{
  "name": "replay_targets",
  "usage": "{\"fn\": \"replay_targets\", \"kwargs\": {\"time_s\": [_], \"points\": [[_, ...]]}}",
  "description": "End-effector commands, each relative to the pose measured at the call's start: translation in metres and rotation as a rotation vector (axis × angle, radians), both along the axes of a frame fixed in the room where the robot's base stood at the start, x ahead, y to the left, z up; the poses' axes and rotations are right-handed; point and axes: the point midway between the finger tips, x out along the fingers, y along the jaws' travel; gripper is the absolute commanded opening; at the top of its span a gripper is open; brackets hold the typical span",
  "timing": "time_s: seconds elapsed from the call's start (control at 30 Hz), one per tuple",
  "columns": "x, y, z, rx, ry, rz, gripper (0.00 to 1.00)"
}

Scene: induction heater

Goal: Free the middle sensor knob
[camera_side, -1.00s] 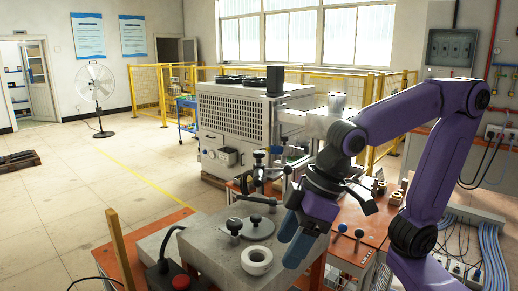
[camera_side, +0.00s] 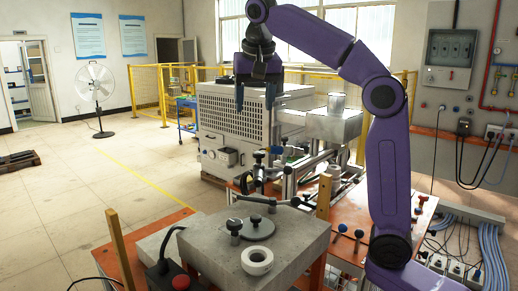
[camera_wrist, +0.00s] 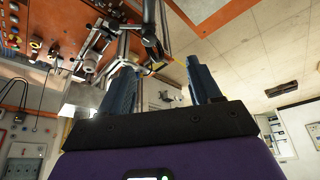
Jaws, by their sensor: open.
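My gripper (camera_side: 255,97) is raised high in the side view, its two dark fingers pointing down, apart and empty. In the wrist view its blue-grey fingers (camera_wrist: 162,72) stand apart with nothing held between them. Another dark knob (camera_side: 295,202) is on the black arm over the block. I cannot tell which of these is the middle sensor knob. My gripper touches none of them.
The large white heater cabinet (camera_side: 228,125) stands behind. The air around my gripper is clear.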

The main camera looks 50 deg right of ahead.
Motion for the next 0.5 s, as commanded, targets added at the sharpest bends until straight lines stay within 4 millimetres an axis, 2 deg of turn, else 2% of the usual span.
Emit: {"fn": "replay_targets", "kwargs": {"time_s": [0.1, 0.23, 0.5], "points": [[0.001, -0.014, 0.01, 0.005, -0.005, -0.104, 0.63], [0.0, -0.021, 0.014, 0.007, -0.006, -0.156, 0.63], [0.004, -0.027, 0.0, 0.006, -0.002, -0.16, 0.63]]}}
